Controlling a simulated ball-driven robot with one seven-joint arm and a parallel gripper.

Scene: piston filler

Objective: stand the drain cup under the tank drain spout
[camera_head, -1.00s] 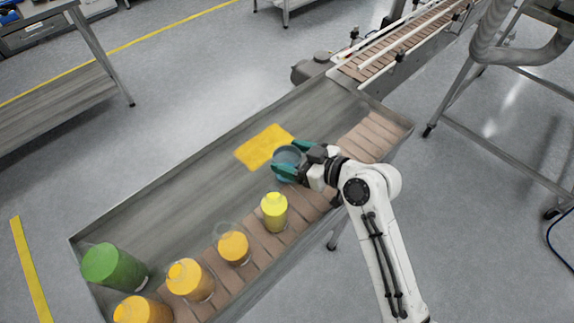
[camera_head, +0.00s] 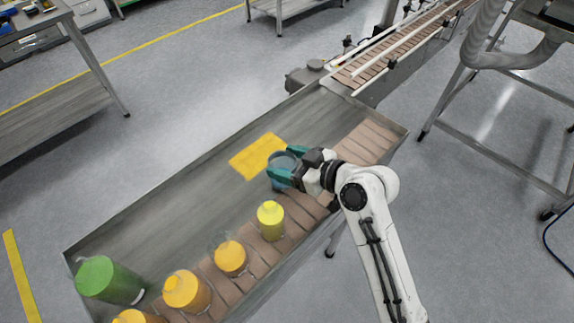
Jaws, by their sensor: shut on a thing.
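My gripper (camera_head: 284,166), with teal fingers, is shut on a blue-grey translucent cup (camera_head: 283,162), which I take to be the drain cup. It holds the cup over the tray, between a yellow rectangle and the brown slat belt. The fingers sit on either side of the cup and hide part of it. Whether the cup touches the surface below, I cannot tell. No tank drain spout can be made out in this view.
A yellow rectangle (camera_head: 257,156) marks the grey tray (camera_head: 165,215) just left of the cup. Yellow (camera_head: 270,220) and orange bottles (camera_head: 231,258) stand along the belt (camera_head: 365,145). The tray's middle is clear.

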